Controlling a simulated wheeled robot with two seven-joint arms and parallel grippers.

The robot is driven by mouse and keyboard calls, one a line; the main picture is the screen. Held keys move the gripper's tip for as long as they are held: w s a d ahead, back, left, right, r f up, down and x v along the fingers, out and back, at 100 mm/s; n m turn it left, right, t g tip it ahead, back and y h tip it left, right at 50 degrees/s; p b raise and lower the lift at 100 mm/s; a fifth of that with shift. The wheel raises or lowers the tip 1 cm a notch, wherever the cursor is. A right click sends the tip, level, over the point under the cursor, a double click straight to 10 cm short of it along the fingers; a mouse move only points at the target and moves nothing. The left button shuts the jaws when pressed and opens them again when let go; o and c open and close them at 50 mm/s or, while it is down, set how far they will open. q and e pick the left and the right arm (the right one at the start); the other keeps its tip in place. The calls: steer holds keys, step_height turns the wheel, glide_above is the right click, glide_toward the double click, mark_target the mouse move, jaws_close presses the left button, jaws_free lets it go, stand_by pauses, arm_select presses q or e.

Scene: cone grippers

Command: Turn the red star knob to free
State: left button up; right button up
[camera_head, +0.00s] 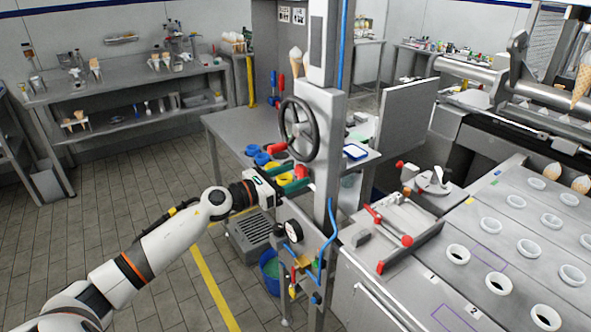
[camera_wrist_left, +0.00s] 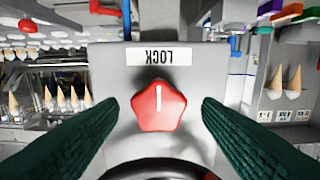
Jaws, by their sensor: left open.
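The red star knob (camera_wrist_left: 159,106) is in the middle of the left wrist view, on a grey plate. Its white line points up in that view, towards a white label (camera_wrist_left: 156,54) that reads LOCK upside down. My left gripper (camera_wrist_left: 160,103) is open. Its dark green fingers stand one on each side of the knob, with a gap on both sides. In the head view my left gripper (camera_head: 296,181) is at the grey column, below the handwheel. A small red patch (camera_head: 301,171) between the fingers there may be the knob. My right gripper is not in view.
The handwheel (camera_head: 299,128) sits on the column (camera_head: 325,120) just above the gripper. A steel table (camera_head: 228,124) with coloured rings is behind. A gauge (camera_head: 293,231) and blue hose are below. A machine bench (camera_head: 500,240) with white cups is at right. Floor at left is free.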

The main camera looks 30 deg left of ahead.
arm_select(q)
steer(key=shift+w+d, duration=0.35)
steer(key=shift+w, duration=0.3)
steer(key=shift+c, duration=0.6)
steer(key=c, duration=0.9)
steer(key=shift+o, duration=0.2)
